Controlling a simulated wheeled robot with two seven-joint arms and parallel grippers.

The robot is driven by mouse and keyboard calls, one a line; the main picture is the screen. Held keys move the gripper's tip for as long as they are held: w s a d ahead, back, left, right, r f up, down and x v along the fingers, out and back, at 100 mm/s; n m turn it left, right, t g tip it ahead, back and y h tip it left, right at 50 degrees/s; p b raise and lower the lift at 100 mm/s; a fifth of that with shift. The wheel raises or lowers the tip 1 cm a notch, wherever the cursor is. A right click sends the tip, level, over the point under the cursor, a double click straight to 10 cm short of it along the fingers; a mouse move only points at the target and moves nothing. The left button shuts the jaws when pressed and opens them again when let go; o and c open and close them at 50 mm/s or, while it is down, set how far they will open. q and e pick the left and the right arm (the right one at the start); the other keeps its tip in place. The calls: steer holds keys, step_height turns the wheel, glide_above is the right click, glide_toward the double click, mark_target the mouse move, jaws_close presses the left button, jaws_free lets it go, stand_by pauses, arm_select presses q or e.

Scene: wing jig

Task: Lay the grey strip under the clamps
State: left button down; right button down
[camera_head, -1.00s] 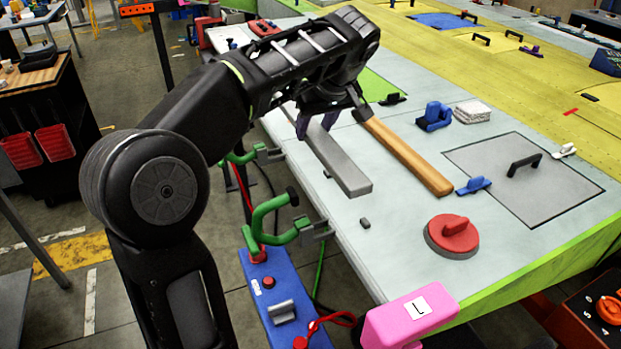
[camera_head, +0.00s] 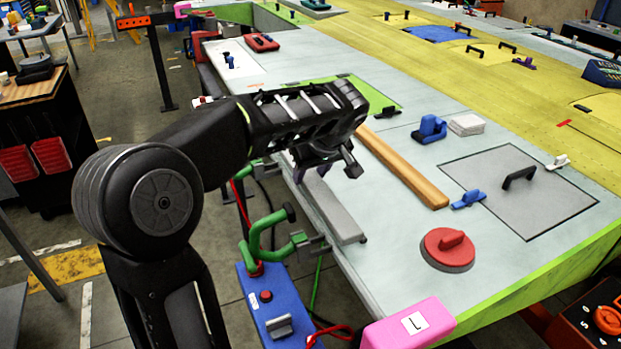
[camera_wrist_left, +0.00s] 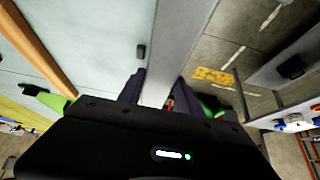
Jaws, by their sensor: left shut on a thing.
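The grey strip (camera_head: 333,212) lies along the left edge of the table, its near end close to the jaw of the near green clamp (camera_head: 270,240). I cannot tell whether the strip is under that jaw or touches the table. The far green clamp (camera_head: 255,155) is partly hidden by my left arm. My left gripper (camera_head: 308,168) is shut on the strip toward its far end. The left wrist view shows the strip (camera_wrist_left: 180,40) between the dark purple fingers (camera_wrist_left: 158,88). My right gripper is not in view.
A wooden bar (camera_head: 405,170) lies to the right of the strip. A small dark block (camera_wrist_left: 140,52) sits beside the strip. A red disc with a handle (camera_head: 447,250) and a pink block (camera_head: 410,322) are nearer.

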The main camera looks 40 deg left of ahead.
mark_target(313, 181)
arm_select(q)
step_height(313, 181, down, 2)
steer(key=shift+f, duration=0.1)
steer(key=shift+f+b, duration=0.55)
steer(key=shift+b, duration=0.3)
steer(key=shift+s, duration=0.1)
